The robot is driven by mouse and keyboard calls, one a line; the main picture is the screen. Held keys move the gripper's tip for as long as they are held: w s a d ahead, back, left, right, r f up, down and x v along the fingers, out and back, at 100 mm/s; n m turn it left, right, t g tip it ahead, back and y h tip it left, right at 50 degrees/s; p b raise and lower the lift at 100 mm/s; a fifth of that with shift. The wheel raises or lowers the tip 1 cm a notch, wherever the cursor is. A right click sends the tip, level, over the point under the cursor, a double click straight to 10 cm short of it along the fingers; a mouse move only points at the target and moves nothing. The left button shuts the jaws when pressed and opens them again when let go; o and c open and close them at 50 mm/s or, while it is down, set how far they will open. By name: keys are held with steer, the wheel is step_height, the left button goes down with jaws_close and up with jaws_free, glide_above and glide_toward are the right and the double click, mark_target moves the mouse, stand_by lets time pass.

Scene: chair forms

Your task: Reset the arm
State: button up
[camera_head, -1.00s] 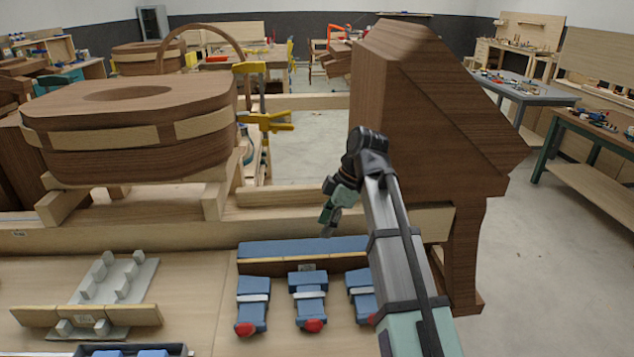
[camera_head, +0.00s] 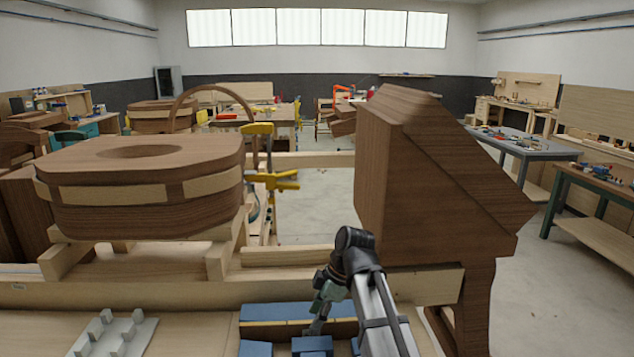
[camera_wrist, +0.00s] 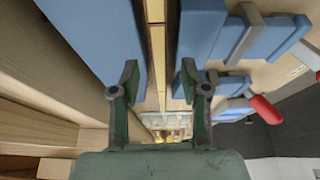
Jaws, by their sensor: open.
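My gripper (camera_head: 318,318) is over the bench top, in front of the wooden rail and just above the blue blocks. In the wrist view my gripper (camera_wrist: 160,80) has its two green fingers apart, with nothing held between them. Below the fingers lie a long blue block (camera_wrist: 85,40) and a blue clamp-like piece (camera_wrist: 235,35) with a grey band. A pale wooden strip (camera_wrist: 157,50) runs between them. A red tip (camera_wrist: 265,110) shows at the right. My arm comes in from the lower right in the head view.
A dark wooden chair form (camera_head: 440,180) stands close at the right of my arm. A rounded wooden form (camera_head: 140,195) sits at the left, with a yellow clamp (camera_head: 270,180) beside it. A grey pegged plate (camera_head: 115,335) lies at the lower left. Open floor (camera_head: 310,210) shows between the forms.

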steer(key=shift+x, duration=1.4)
steer(key=shift+r, duration=0.15)
steer(key=v, duration=1.2)
steer(key=x, duration=1.2)
steer(key=shift+f, duration=0.3)
step_height(320, 180, up, 13)
steer(key=a+p, duration=0.1)
steer(key=p, duration=0.5)
steer(key=shift+a+m+p, duration=0.3)
steer(key=shift+p, duration=0.05)
steer(key=shift+s+d+r, duration=0.1)
steer(key=shift+s+r, duration=0.05)
